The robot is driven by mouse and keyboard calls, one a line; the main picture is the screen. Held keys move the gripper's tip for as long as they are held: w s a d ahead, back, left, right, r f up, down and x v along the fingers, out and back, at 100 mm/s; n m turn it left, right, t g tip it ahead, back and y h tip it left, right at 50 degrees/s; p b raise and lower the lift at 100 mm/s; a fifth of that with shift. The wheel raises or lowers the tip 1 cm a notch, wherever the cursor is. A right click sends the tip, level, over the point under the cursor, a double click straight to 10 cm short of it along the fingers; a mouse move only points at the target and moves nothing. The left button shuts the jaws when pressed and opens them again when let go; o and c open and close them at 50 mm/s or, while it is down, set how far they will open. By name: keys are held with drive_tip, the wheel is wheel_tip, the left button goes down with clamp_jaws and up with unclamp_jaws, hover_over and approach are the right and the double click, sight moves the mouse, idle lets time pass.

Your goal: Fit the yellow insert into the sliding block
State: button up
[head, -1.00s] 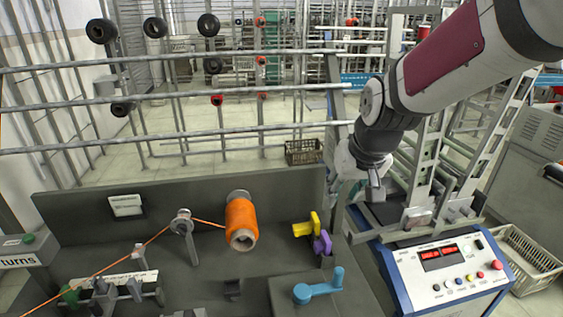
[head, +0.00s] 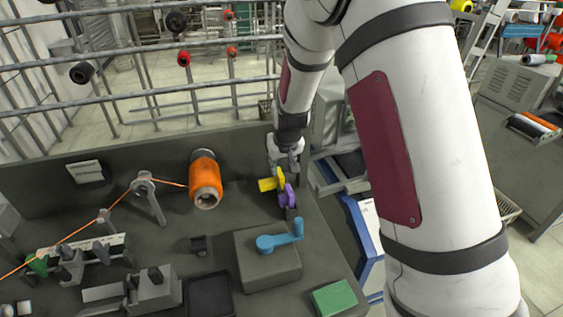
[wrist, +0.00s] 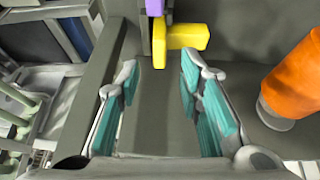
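The yellow insert (head: 270,183) is an angular piece on the right part of the dark machine top. A purple piece (head: 287,196) stands right beside it. In the wrist view the yellow insert (wrist: 186,37) lies just beyond my fingertips, with the purple piece (wrist: 154,7) touching or very close to it. My gripper (wrist: 160,72) is open and empty, its teal pads apart on either side of bare grey surface. In the head view my gripper (head: 286,162) is just behind the insert. I cannot tell for certain which part is the sliding block; a grey block (head: 153,292) stands at the front left.
An orange bobbin (head: 205,182) stands left of the insert, and close right in the wrist view (wrist: 292,88). A blue crank (head: 280,238) sits on a grey box in front. A green block (head: 333,297) lies at the front right corner. An orange thread runs left from the bobbin.

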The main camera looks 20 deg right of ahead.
sight(280, 174)
drive_tip(key=shift+b+x, duration=2.45)
drive_tip(key=shift+x, duration=1.4)
clamp_jaws()
drive_tip(key=shift+a+r+p, duration=0.15)
drive_tip(key=shift+r+p, duration=0.85)
drive_tip(key=shift+r, duration=0.9)
drive_tip(key=shift+a+r+p, duration=0.1)
drive_tip(key=shift+r+p, duration=0.9)
drive_tip(key=shift+r, duration=0.85)
drive_tip(key=shift+r, duration=0.1)
